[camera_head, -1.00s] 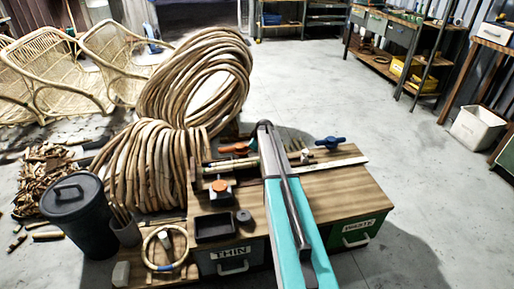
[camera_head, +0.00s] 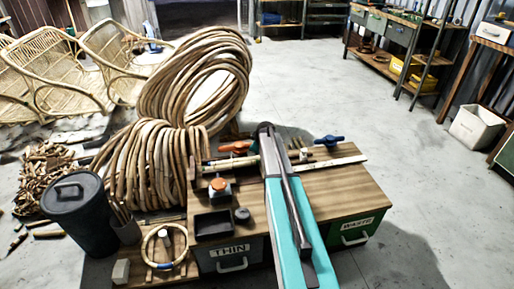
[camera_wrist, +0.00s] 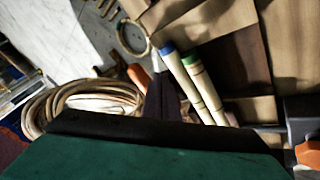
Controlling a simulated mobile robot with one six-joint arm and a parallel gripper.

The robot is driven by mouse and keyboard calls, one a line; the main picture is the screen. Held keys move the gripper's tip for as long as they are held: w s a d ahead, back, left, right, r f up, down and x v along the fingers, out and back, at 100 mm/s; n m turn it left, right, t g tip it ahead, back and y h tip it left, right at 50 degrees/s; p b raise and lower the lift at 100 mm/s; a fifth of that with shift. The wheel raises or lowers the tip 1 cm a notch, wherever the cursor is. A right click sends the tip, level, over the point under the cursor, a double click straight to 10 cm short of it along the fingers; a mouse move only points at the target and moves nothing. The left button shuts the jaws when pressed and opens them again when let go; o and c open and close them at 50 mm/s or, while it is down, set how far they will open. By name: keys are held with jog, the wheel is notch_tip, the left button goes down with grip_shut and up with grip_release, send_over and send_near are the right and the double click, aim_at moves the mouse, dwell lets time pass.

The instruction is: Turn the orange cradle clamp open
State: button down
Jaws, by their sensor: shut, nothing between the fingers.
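An orange lever (camera_head: 234,147), which looks like the cradle clamp's handle, lies near the back of the wooden bench top, left of my arm. An orange part beside my fingers in the wrist view (camera_wrist: 138,75) may be the same lever. My gripper (camera_wrist: 164,98) shows as dark fingers close together in the wrist view, with nothing held. In the head view its tips are hidden by my arm. I cannot tell whether the fingers touch the orange part. A separate orange knob (camera_head: 218,184) sits on a small grey block on the bench.
A blue lever (camera_head: 329,141) stands at the back right of the bench (camera_head: 335,180). Two light rods with blue and green ends (camera_wrist: 193,85) lie near my fingers. A black tray (camera_head: 213,224), dark bin (camera_head: 79,213) and rattan coils (camera_head: 150,165) crowd the left.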

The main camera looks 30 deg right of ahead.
jog(key=s+d+r, duration=0.2)
jog(key=s+r, duration=0.3)
jog(key=r, duration=0.3)
jog(key=shift+r+p, duration=0.15)
jog(key=shift+p, duration=0.2)
jog(key=shift+s, duration=0.15)
